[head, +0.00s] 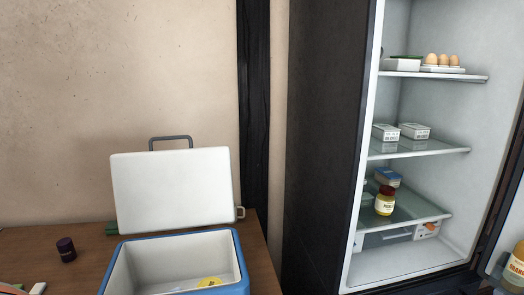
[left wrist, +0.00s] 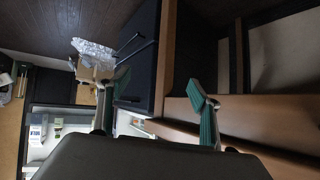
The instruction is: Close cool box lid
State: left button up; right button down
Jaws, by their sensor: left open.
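The cool box (head: 241,268) stands on the wooden table at the bottom of the head view, with a blue rim and a pale inside. Its white lid (head: 172,190) stands open, nearly upright at the back of the box, with a grey handle (head: 171,139) along its top edge. A yellow item (head: 209,282) lies inside the box, and the box's front is cut off by the picture edge. My left gripper (left wrist: 158,90) is open and empty in the left wrist view, its two green-padded fingers wide apart, with no box or lid between them. My right gripper is not seen.
An open dark fridge (head: 325,150) with stocked shelves stands to the right. A dark jar (head: 66,250) and a small white item (head: 38,288) sit on the table (head: 85,275) left of the box. Dark drawers (left wrist: 138,55) show in the left wrist view.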

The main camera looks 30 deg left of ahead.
aim_at(169, 189)
jog(key=i+l, duration=0.1)
jog(key=l, duration=0.15)
jog(key=i+l, duration=0.1)
jog(key=l, duration=0.15)
jog(key=l+u, duration=0.1)
jog(key=u, duration=0.25)
jog(key=l+u, duration=0.1)
jog(key=u, duration=0.3)
jog(key=l+u, duration=0.1)
jog(key=u, duration=0.25)
jog(key=i, duration=0.05)
